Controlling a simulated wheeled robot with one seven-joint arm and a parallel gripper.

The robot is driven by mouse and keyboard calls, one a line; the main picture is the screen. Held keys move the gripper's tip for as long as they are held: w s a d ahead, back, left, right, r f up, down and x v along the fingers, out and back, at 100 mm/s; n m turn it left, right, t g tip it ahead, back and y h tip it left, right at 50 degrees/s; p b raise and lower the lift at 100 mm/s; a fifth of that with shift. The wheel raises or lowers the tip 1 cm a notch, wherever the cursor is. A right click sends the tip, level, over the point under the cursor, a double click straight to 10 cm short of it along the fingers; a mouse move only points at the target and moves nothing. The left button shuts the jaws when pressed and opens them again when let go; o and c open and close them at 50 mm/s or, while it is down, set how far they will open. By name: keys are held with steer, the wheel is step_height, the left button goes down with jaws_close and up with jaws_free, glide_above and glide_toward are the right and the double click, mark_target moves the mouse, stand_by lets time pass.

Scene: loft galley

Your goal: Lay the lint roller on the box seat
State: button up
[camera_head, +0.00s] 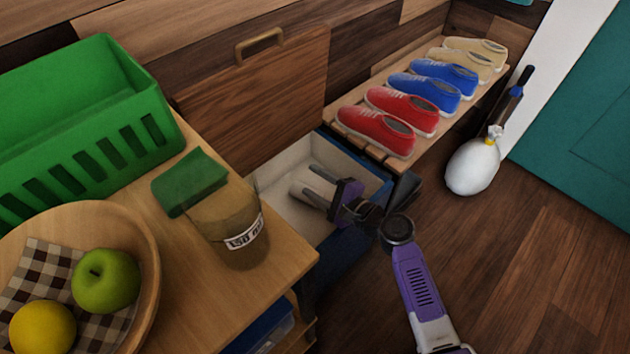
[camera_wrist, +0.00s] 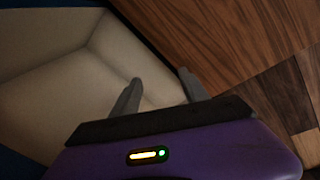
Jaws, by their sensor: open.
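My gripper (camera_head: 308,181) is open, its two grey fingers reaching over the open blue-sided box (camera_head: 365,174) with a cream inside. In the wrist view the fingers (camera_wrist: 160,85) are apart with nothing between them, over the box's cream inner wall (camera_wrist: 85,75). A small pale shape by the fingers in the head view may be part of the box or an object; I cannot tell. I cannot make out a lint roller for certain in either view. A wooden panel with a handle (camera_head: 285,100) stands upright behind the box; I cannot tell whether they form the box seat.
A wooden top at left holds a green basket (camera_head: 60,150), a fruit bowl (camera_head: 148,250) and a labelled jar (camera_head: 235,222) beside a green piece. A slatted rack with shoes (camera_head: 412,110) adjoins the box.

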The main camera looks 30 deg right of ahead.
steer(key=p+v, duration=0.3)
steer(key=v, duration=0.5)
steer(key=shift+f, duration=0.15)
steer(key=shift+w, duration=0.1)
stand_by(0.7)
